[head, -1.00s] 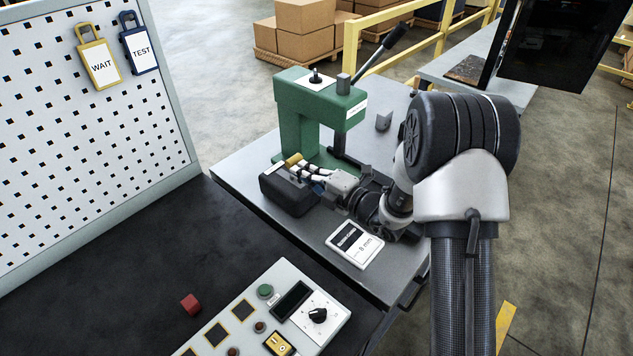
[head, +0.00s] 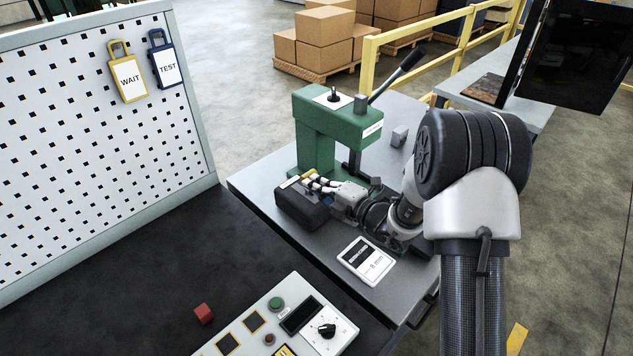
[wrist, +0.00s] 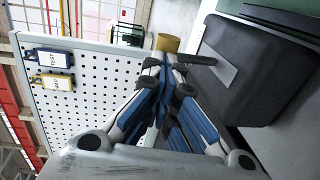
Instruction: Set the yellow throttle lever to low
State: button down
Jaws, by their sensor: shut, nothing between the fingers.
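The throttle unit is a dark box (head: 302,208) on the grey trolley top, in front of the green press. Its throttle lever has a yellow knob (head: 288,182), near the box's left end in the head view. In the wrist view the yellow knob (wrist: 168,43) stands just beyond my fingertips, with a dark lever arm (wrist: 196,59) running right toward the box (wrist: 255,75). My gripper (head: 311,180) is shut and empty, its tips at or right beside the knob; it also shows in the wrist view (wrist: 160,66). Exact contact is hard to tell.
A green press (head: 318,130) with a black handle stands close behind the gripper. A control panel (head: 262,320) and a red block (head: 203,313) are at the front. A pegboard (head: 80,160) with WAIT and TEST tags stands left.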

aim_at(307, 174)
jog(key=shift+r, duration=0.15)
jog(key=p, duration=0.3)
jog(key=shift+w+a+r+g+h, duration=0.35)
jog(key=shift+a+g+h, duration=0.05)
jog(key=w+a+r+g+h+p, duration=0.1)
jog(key=p, duration=0.3)
jog(key=shift+w+a+p, duration=0.1)
jog(key=shift+p, duration=0.2)
jog(key=w+a+g+h+p, duration=0.1)
jog(key=p, duration=0.2)
jog(key=shift+w+a+f, duration=0.1)
jog(key=shift+a, duration=0.05)
jog(key=shift+w+a+f, duration=0.1)
jog(key=shift+w+f, duration=0.05)
jog(key=shift+w+a+f+p, duration=0.15)
jog(key=shift+w+a+p, duration=0.2)
jog(key=shift+w+p, duration=0.05)
